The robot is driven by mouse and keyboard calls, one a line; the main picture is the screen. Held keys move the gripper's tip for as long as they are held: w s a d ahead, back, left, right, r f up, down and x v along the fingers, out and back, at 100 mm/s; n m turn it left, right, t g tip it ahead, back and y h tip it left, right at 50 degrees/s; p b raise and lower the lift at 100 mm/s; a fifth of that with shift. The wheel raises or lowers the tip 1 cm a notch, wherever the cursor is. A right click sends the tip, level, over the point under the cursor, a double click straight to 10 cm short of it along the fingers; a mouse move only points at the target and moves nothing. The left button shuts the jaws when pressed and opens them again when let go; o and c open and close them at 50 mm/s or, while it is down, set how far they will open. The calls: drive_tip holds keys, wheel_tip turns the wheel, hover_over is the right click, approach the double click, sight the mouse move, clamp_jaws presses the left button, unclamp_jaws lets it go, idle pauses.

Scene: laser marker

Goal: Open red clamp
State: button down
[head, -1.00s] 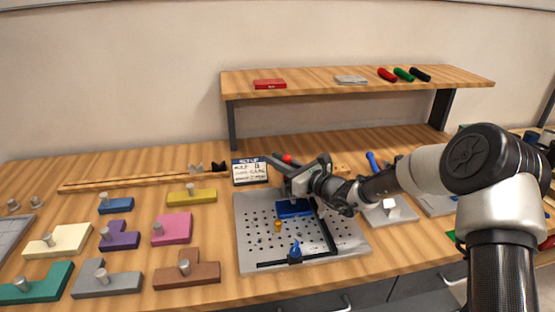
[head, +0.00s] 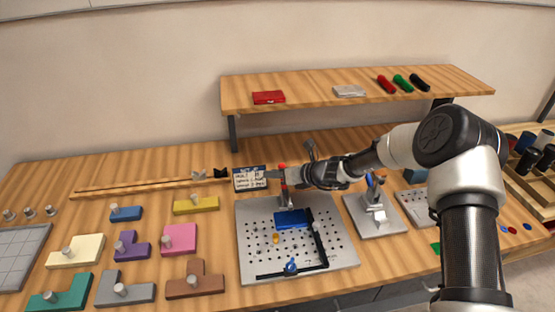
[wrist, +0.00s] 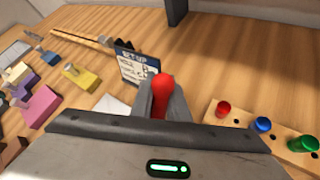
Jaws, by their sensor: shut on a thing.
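The red clamp's handle (head: 283,171) stands roughly upright at the back edge of the grey perforated plate (head: 255,262). My gripper (head: 282,178) reaches in from the right and is shut on this handle. In the wrist view the red handle (wrist: 162,88) shows between the two grey fingers of my gripper (wrist: 163,105), with its rounded tip sticking out past them. The clamp's base and arm are mostly hidden behind my gripper. A blue block (head: 291,218) lies on the plate just in front of the clamp, below my gripper.
A setup card (head: 250,180) stands close left of my gripper. A wooden strip with red, blue and green knobs (wrist: 263,125) lies right in the wrist view. A black angled fence (head: 319,240) is on the plate. The shelf (head: 320,95) overhangs behind. Coloured blocks fill the left table.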

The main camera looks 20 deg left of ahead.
drive_tip(key=shift+f, duration=0.15)
drive_tip(key=shift+w, duration=0.1)
drive_tip(key=c, duration=1.7)
unclamp_jaws()
drive_tip(key=shift+v, duration=8.75)
drive_tip(key=shift+a, duration=0.15)
